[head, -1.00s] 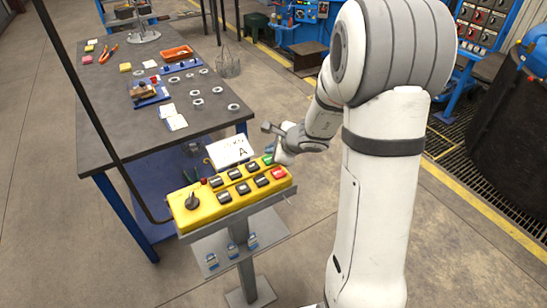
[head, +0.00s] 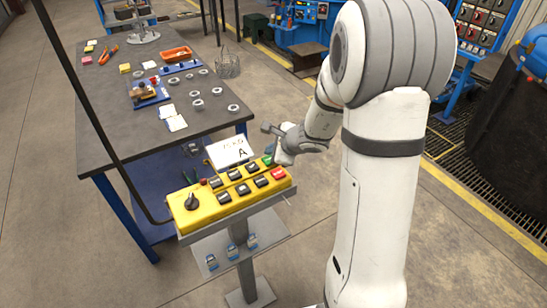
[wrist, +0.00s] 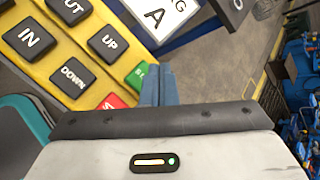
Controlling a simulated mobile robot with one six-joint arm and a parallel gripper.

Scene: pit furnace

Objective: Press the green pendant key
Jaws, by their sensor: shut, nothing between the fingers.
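The yellow pendant (head: 205,206) lies on a stand and carries rows of black keys, a dark knob, and a green and a red key at its right end. The green key (head: 267,160) sits at the far right corner; it shows partly in the wrist view (wrist: 135,76), its right side hidden by my fingers. The red key (head: 278,173) is beside it, nearer the front. My gripper (wrist: 160,84) is shut and empty, its fingertips at the green key's right edge in the wrist view. I cannot tell whether they touch it.
A white card marked A (head: 230,151) stands behind the pendant. A dark workbench (head: 110,130) with rings, an orange tray (head: 177,54) and tools is at the left. A dark pole (head: 95,115) rises at the pendant's left.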

